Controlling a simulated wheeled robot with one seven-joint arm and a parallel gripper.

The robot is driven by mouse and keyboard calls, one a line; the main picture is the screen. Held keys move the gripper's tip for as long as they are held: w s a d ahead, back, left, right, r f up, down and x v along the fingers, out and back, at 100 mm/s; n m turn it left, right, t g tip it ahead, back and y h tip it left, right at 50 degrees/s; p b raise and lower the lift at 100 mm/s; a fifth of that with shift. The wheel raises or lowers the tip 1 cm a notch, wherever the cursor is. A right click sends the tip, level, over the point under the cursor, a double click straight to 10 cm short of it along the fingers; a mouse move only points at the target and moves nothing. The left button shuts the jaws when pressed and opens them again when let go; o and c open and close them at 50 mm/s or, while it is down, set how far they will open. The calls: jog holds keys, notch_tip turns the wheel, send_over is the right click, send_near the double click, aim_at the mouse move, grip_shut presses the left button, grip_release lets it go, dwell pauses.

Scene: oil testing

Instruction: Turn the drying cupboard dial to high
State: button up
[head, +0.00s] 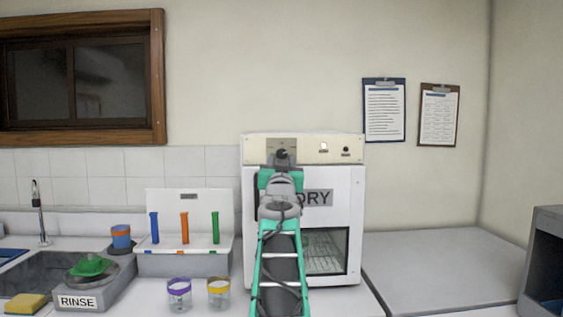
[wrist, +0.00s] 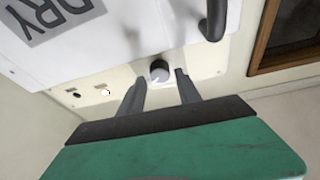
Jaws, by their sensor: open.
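The drying cupboard (head: 350,205) is a white box with a cream control strip and a DRY label, straight ahead in the head view. Its dial (wrist: 160,71) is a small grey knob on that strip, with a white mark on it. In the wrist view my gripper (wrist: 161,82) is open, with one dark finger on each side of the dial and the tips close to it. I cannot tell whether the fingers touch it. In the head view my arm covers the cupboard's middle, and the dial setting is too small to read.
A white indicator (head: 324,147) and a black knob (head: 346,151) sit right of the dial. A dark handle (wrist: 214,20) stands out from the cupboard door. Two jars (head: 179,293) and a tube rack (head: 185,265) stand to the left. The grey counter (head: 435,262) at right is clear.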

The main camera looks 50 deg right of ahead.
jog(key=b+v, duration=0.1)
jog(key=v, duration=0.4)
jog(key=shift+s+a+f, duration=0.1)
jog(key=shift+a, duration=0.05)
